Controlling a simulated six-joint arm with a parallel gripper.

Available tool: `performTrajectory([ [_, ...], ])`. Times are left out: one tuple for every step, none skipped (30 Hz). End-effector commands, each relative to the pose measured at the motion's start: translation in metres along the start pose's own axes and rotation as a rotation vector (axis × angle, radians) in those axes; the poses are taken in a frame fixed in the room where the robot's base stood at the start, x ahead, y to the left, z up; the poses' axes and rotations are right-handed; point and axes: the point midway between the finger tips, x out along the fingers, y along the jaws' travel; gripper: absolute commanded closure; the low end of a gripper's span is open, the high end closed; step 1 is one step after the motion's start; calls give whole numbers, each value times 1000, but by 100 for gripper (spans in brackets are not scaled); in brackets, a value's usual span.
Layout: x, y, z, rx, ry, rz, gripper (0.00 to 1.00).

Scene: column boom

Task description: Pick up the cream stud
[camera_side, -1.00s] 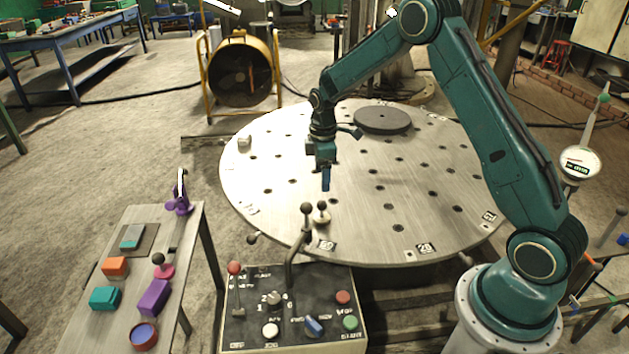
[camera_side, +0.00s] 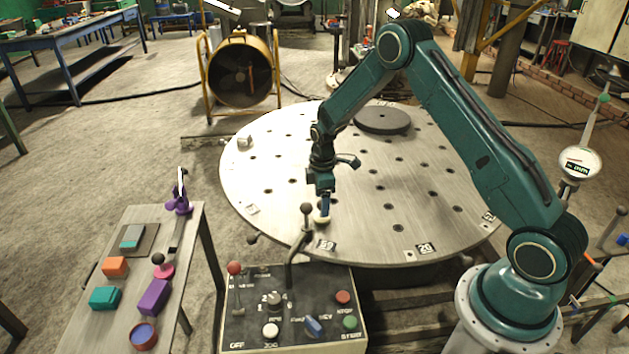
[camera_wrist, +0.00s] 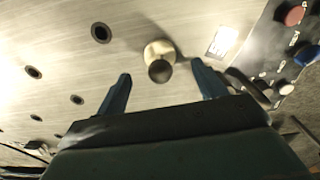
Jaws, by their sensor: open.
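The cream stud (camera_side: 322,219) stands on the round metal table (camera_side: 270,215) near its front edge, close to a number plate. In the side view my gripper (camera_side: 325,212) points down right at the stud, and its fingers hide the stud's upper part. In the wrist view the stud (camera_wrist: 158,50) has a cream base and a dark round knob. It lies just beyond the fingertips and between their lines. My gripper (camera_wrist: 162,80) is open, with one blue finger on each side and nothing between them.
A control box (camera_side: 293,310) with levers and buttons stands in front of the table. A black-knobbed lever (camera_side: 306,210) rises close beside my gripper. A dark disc (camera_side: 382,120) lies at the table's back. A side bench (camera_side: 125,250) at left holds coloured blocks.

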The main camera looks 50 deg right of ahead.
Motion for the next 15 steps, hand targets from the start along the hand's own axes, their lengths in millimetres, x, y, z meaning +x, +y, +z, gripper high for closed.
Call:
performTrajectory([
  [0,0,0,0,0,0,30],
  [0,0,0,0,0,0,30],
  [1,0,0,0,0,0,30],
  [2,0,0,0,0,0,30],
  [3,0,0,0,0,0,30],
  [6,0,0,0,0,-1,30],
  [8,0,0,0,-1,-1,30],
  [11,0,0,0,-1,-2,30],
  [14,0,0,0,-1,-2,30],
  [18,0,1,0,-1,-2,30],
  [21,0,1,0,-1,-2,30],
  [26,0,1,0,-1,-2,30],
  [30,0,1,0,-1,-2,30],
  [33,0,1,0,-1,-2,30],
  [38,0,1,0,-1,-3,30],
])
